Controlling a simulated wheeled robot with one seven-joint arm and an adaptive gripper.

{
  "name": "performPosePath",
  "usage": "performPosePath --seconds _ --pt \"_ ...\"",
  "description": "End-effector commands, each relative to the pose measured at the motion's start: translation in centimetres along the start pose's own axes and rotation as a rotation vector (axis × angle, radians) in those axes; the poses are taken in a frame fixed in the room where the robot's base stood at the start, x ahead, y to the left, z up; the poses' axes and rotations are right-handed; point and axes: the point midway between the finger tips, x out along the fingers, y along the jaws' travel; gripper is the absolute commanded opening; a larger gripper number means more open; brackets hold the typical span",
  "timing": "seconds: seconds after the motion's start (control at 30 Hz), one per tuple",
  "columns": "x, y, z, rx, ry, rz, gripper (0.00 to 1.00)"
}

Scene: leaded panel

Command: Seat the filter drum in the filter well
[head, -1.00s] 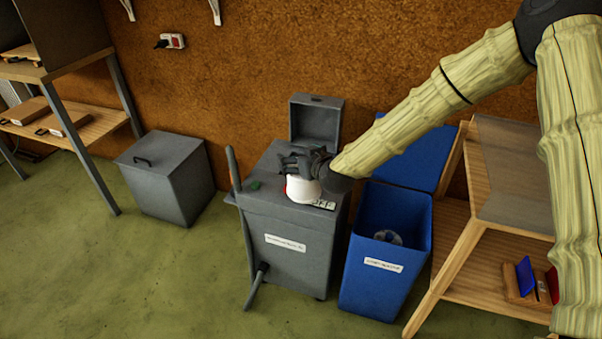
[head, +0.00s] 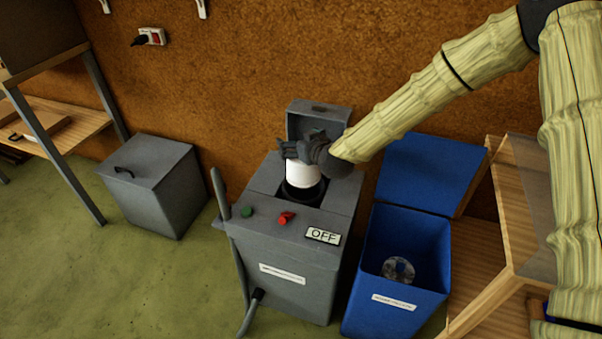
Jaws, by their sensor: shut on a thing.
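The filter drum is a white cylinder (head: 302,173), held upright. The filter well (head: 302,194) is a dark round opening with a black rim in the top of the grey machine (head: 290,240). The drum's lower end is at the well's opening; I cannot tell how deep it sits. My gripper (head: 303,158) is shut on the drum's top from above and hides its upper end. The machine's hinged lid (head: 318,117) stands open behind the well.
On the machine's top are a green button (head: 247,211), a red switch (head: 286,217) and an OFF sign (head: 323,236). An open blue bin (head: 405,245) with a grey round thing (head: 398,270) inside stands right. A grey lidded box (head: 155,185) stands left.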

Motion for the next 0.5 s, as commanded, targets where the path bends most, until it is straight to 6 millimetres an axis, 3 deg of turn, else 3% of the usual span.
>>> performPosePath --seconds 0.03,0.2,0.5 --pt "0.6 0.1 1.4 0.002 -0.002 0.001 0.48" --pt "1.5 0.2 3.8 0.003 -0.001 0.003 0.48" --pt "2.1 0.4 5.4 0.002 0.0 0.005 0.48"
